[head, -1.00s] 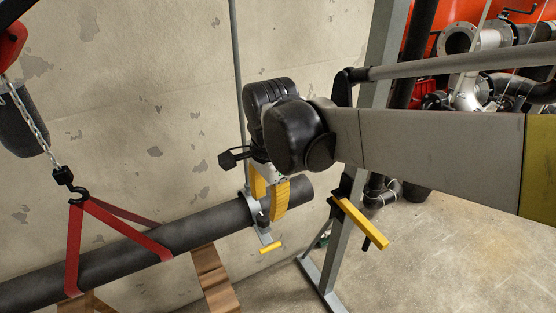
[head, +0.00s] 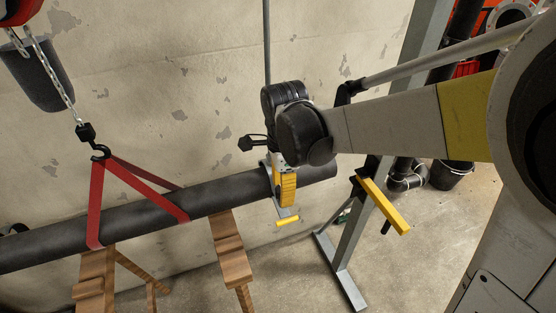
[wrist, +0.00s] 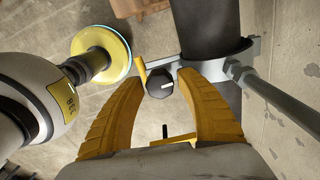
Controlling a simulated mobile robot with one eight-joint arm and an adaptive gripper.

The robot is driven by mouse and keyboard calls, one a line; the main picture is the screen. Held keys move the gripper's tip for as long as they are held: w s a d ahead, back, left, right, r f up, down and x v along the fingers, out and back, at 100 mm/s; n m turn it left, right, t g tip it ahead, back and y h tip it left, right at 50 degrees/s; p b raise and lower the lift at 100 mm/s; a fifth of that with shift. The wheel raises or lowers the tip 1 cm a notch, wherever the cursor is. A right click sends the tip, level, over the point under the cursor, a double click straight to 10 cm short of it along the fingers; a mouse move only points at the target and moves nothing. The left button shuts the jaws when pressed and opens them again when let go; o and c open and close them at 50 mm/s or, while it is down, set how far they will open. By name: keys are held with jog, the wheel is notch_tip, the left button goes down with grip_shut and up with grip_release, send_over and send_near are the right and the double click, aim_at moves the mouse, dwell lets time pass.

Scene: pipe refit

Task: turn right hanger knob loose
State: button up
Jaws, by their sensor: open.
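The right hanger's knob (wrist: 160,83) is black, with a white mark on its face, and shows in the wrist view. My gripper (wrist: 160,80) is open, with its yellow curved fingers on either side of the knob. I see a gap on both sides of the knob, and no clear touch. The grey hanger clamp (wrist: 242,50) is around the dark pipe (wrist: 205,30) beside the knob. In the head view my gripper (head: 287,192) is at the clamp near the right end of the pipe (head: 220,193). Its fingers hide the knob there. A small yellow handle (head: 288,221) hangs below.
A hanger rod (head: 267,45) rises from the clamp. Red slings (head: 95,205) hold the pipe at left under a hook (head: 101,152). Wooden supports (head: 232,255) stand below the pipe. A grey post with a yellow lever (head: 383,205) stands close at right. The wall is behind.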

jog(key=c, duration=0.9)
